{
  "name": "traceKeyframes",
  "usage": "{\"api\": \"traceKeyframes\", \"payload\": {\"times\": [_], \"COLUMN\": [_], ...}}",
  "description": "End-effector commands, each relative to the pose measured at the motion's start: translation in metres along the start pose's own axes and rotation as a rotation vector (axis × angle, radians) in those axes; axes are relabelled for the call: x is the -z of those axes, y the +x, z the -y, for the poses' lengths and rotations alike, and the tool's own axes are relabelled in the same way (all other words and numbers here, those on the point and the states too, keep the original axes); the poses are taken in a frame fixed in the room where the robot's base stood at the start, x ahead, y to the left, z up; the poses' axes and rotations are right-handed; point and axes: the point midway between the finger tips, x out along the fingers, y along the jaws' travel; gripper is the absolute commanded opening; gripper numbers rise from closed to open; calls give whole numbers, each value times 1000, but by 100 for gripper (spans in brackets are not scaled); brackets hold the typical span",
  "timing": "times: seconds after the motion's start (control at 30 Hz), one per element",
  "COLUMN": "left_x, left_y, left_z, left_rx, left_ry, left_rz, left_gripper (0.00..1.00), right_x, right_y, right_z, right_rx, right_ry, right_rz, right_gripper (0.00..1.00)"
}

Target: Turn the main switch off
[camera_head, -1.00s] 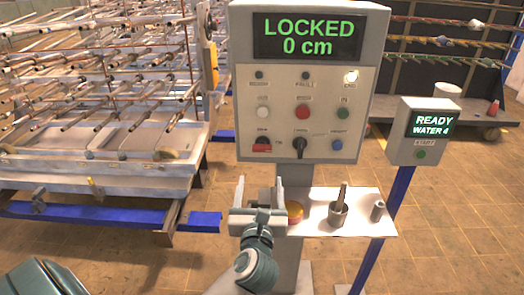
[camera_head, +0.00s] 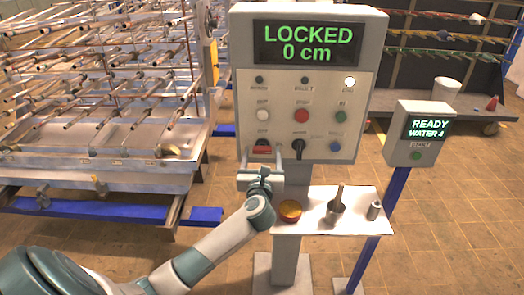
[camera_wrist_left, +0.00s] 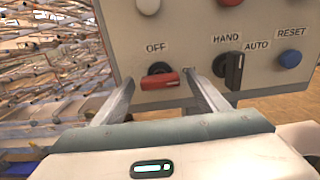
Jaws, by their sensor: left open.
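The main switch (camera_head: 262,148) is a red handle at the lower left of the grey control panel (camera_head: 300,100). It also shows in the left wrist view (camera_wrist_left: 160,81), lying near horizontal below an "OFF" label. My left gripper (camera_head: 261,155) is open just in front of and below the switch. In the left wrist view its two fingers (camera_wrist_left: 164,98) stand apart, with the red handle between them in the picture. I cannot tell whether they touch it. The panel display reads "LOCKED 0 cm". My right gripper is not in view.
A black HAND/AUTO selector (camera_wrist_left: 235,70) sits close to the right finger. A smaller "READY" box (camera_head: 415,135) stands to the right.

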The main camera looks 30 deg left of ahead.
Motion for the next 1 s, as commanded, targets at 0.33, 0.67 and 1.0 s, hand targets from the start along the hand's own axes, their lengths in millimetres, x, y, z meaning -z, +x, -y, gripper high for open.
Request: {"api": "traceKeyframes", "payload": {"times": [0.33, 0.67, 1.0], "left_x": [0, 0, 2], "left_y": [6, 6, 6], "left_z": [0, 0, -1], "left_rx": [0, -1, -2], "left_ry": [0, 0, -44], "left_rz": [0, 0, -1], "left_gripper": [67, 26, 26], "right_x": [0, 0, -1], "right_y": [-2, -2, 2], "right_z": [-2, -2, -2], "right_rx": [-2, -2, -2], "right_ry": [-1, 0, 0], "right_rz": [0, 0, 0], "right_gripper": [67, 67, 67]}}
